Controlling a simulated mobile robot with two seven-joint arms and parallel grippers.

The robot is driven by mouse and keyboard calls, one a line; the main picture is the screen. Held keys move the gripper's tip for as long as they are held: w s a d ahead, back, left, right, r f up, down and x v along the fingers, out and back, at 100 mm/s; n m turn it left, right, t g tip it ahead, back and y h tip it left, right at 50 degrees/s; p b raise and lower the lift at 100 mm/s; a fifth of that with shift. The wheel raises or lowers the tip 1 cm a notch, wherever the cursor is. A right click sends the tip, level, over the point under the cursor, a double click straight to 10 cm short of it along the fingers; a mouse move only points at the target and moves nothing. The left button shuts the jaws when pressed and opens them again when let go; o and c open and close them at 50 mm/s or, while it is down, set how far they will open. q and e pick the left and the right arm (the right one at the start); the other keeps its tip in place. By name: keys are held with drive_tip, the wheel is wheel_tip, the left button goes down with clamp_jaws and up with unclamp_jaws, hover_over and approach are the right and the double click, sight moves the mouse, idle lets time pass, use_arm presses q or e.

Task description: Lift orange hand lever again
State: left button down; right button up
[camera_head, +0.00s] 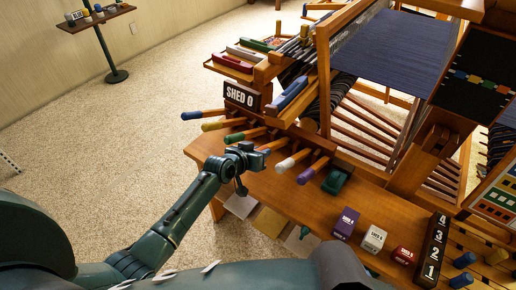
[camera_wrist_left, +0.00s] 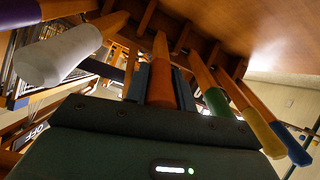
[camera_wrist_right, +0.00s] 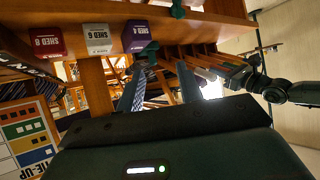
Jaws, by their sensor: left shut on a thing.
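The orange hand lever (camera_wrist_left: 161,88) stands between the two fingers of my left gripper (camera_wrist_left: 160,86) in the left wrist view, with a finger close on each side. In the head view my left gripper (camera_head: 262,155) covers the orange grip, between the green lever (camera_head: 234,138) and the white lever (camera_head: 285,165). My left gripper is shut on the orange lever. My right gripper (camera_wrist_right: 160,92) shows only in the right wrist view; its fingers are apart, with nothing seen held between them.
Blue (camera_head: 191,116) and yellow (camera_head: 209,126) levers lie beyond the green one; a purple lever (camera_head: 305,177) lies past the white. A "SHED 0" sign (camera_head: 241,97) stands behind. Purple (camera_head: 346,223), white (camera_head: 374,238) and red (camera_head: 403,255) blocks stand on the loom's bench.

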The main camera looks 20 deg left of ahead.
use_arm(q)
drive_tip(key=shift+w+r+p, duration=0.2)
drive_tip(key=shift+r+p, duration=0.1)
drive_tip(key=shift+r, duration=0.05)
drive_tip(key=c, duration=1.2)
unclamp_jaws()
drive_tip(key=shift+o, duration=0.2)
drive_tip(key=shift+f, duration=0.1)
drive_tip(key=shift+s, duration=0.1)
drive_tip(key=p+v, duration=0.1)
drive_tip(key=v, duration=1.2)
drive_tip(key=shift+r, duration=0.2)
drive_tip(key=shift+d, duration=0.1)
drive_tip(key=s+d+f+m, duration=0.1)
drive_tip(key=s+d+f, duration=0.1)
drive_tip(key=s, duration=0.7)
drive_tip(key=s+d+f+g+y, duration=0.1)
drive_tip(key=s+d+f, duration=0.1)
drive_tip(key=s+f, duration=0.3)
drive_tip(key=s, duration=0.4)
drive_tip(key=shift+f+m, duration=0.25)
drive_tip(key=shift+m, duration=0.15)
